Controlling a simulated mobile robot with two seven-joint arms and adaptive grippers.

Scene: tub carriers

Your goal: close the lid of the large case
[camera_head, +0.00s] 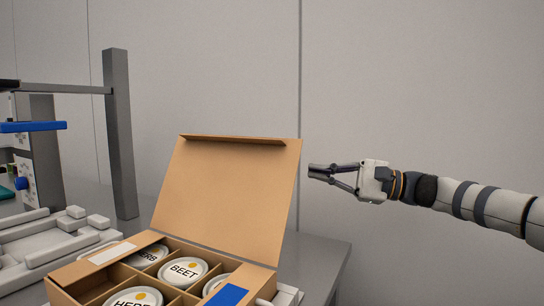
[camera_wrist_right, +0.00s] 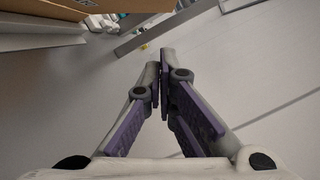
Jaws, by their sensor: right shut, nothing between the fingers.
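The large case is a brown cardboard box (camera_head: 262,286) at the lower middle of the head view, with dividers inside. Its lid (camera_head: 228,195) stands up, leaning back, with a folded flap along its top edge. Tubs with round white tops labelled BEET (camera_head: 183,271) and HERB (camera_head: 134,300) sit in its compartments. My right gripper (camera_head: 312,171) is shut and empty, to the right of the lid's upper right edge, apart from it in the picture. In the right wrist view its fingers (camera_wrist_right: 164,52) meet, and a brown edge (camera_wrist_right: 70,10) shows at the upper left. My left gripper is not in view.
The case stands on a grey table (camera_head: 320,262). White moulded trays (camera_head: 60,240) lie to its left. A grey post (camera_head: 120,135) and a blue bar (camera_head: 33,127) stand behind them. The space around my right arm is open before a plain wall.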

